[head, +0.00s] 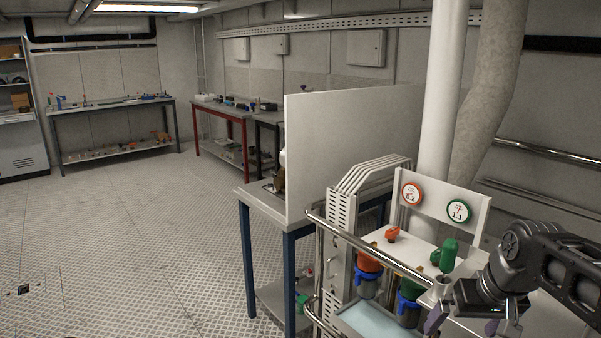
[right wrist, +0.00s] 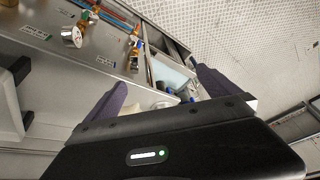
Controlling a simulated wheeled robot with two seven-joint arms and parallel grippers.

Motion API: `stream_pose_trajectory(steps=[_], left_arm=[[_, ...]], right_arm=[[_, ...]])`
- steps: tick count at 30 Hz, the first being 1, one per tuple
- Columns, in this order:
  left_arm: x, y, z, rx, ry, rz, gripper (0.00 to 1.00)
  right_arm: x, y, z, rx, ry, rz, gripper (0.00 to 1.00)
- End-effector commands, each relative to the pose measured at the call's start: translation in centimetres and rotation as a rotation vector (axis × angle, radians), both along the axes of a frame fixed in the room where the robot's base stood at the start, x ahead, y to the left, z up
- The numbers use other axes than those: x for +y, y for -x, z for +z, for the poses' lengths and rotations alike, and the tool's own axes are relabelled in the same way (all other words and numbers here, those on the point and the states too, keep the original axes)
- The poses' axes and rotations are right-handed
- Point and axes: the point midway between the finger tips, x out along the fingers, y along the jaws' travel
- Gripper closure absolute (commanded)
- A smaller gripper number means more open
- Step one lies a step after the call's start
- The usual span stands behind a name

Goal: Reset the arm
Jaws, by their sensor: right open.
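My right arm comes in from the right edge of the head view. Its gripper (head: 464,325) hangs at the bottom right, over the front of the water unit (head: 362,185). In the right wrist view the two purple-grey fingers of the gripper (right wrist: 160,92) stand wide apart with nothing held between them. Below them show the unit's panel and a pale tray, apart from the fingers. My left gripper is in neither view.
The unit has a metal rail (head: 385,253), an orange knob (head: 392,234), a green valve (head: 449,254) and two round gauges, one red-rimmed (head: 411,194), one green-rimmed (head: 459,211). A blue-legged table (head: 289,232) stands left of it.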

Motion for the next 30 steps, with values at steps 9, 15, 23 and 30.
stream_pose_trajectory(steps=[9,15,23,30], left_arm=[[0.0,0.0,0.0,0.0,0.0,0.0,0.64],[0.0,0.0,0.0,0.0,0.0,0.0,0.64],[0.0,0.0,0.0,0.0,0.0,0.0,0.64],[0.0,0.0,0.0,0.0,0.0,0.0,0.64]], right_arm=[[6.4,-2.9,-12.9,0.055,-0.131,0.073,0.0],[14.5,-0.4,-26.5,0.13,-0.258,0.102,0.0],[23.2,11.3,-40.3,0.253,-0.346,0.073,0.0],[25.4,19.1,-44.4,0.309,-0.34,0.046,0.0]])
